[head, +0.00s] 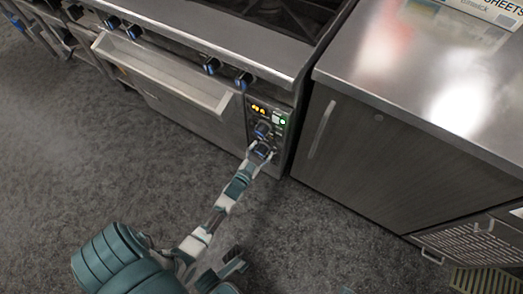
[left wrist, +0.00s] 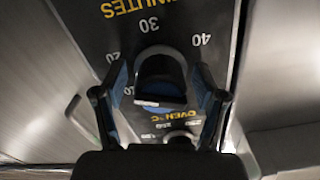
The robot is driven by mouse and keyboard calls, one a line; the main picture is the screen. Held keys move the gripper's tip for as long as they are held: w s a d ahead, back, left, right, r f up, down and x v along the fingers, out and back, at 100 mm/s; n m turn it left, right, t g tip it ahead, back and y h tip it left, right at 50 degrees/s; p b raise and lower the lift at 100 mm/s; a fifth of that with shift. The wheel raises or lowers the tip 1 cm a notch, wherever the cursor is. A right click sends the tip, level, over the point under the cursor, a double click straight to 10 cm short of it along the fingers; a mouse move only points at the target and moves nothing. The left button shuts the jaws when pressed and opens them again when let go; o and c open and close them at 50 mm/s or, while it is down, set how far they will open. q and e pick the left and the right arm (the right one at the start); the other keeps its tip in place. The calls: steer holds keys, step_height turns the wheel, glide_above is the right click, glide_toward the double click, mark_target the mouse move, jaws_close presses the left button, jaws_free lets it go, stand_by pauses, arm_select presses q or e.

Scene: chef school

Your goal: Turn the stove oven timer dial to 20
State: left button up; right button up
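The timer dial (left wrist: 160,72) is a dark round knob with a raised grip bar, centred in the left wrist view. Upside-down numbers 30 and 40 and the word MINUTES are printed around it. Its pointer setting cannot be made out. My left gripper (left wrist: 161,80) has one finger on each side of the dial, apart, with what looks like a narrow gap to the knob. In the head view my left gripper (head: 261,148) is at the lower knob of the oven control panel (head: 281,133), partly hiding it.
Another knob (head: 262,130) sits just above on the panel, beside lit orange and green lights. The oven door with its wide handle (head: 165,75) is to the left. A steel cabinet (head: 375,150) stands close on the right.

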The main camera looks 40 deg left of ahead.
arm_select(q)
steer(key=shift+s, duration=0.25)
steer(key=v, duration=1.1)
steer(key=shift+s+d, duration=0.2)
steer(key=shift+s, duration=0.05)
